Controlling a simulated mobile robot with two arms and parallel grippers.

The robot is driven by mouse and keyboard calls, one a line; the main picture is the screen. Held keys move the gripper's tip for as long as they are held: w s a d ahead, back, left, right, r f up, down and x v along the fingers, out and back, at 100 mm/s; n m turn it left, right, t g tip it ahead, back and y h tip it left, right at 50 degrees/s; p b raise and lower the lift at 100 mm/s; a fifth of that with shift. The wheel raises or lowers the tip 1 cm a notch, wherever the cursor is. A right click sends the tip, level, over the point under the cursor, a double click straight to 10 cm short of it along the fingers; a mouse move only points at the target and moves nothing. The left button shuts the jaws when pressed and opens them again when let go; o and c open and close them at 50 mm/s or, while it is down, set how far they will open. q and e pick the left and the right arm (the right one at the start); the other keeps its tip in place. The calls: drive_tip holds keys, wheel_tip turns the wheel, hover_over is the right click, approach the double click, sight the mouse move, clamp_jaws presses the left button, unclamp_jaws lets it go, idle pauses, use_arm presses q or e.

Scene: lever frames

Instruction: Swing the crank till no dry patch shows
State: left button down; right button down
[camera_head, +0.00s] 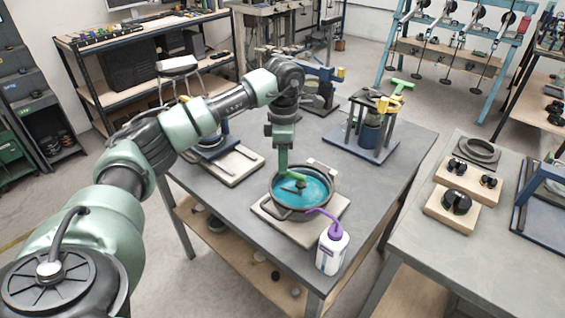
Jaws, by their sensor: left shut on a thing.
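A round dark pan (279,204) sits on a pale base board (309,233) on the grey table. Teal liquid (312,193) shows across much of its inside. A crank with a green handle (293,178) and a small dark part (299,187) stands in the pan. My left gripper (283,173) reaches down from above and is shut on the green handle. The gripper and crank hide part of the pan's floor, and I cannot tell whether a dry patch lies there. My right gripper is not in view.
A white bottle (332,252) with a purple spout stands at the table's front edge, close to the pan. A blue-based stand (367,141) with a green-handled top is behind to the right. A board (233,165) lies to the left.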

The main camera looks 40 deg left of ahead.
use_arm(q)
drive_tip(key=shift+w+r, duration=0.1)
drive_tip(key=shift+w, duration=0.05)
idle(0.3)
drive_tip(key=c, duration=1.3)
unclamp_jaws()
wheel_tip(320, 180, up, 8)
drive_tip(key=shift+f+b, duration=0.15)
drive_tip(key=shift+b, duration=0.7)
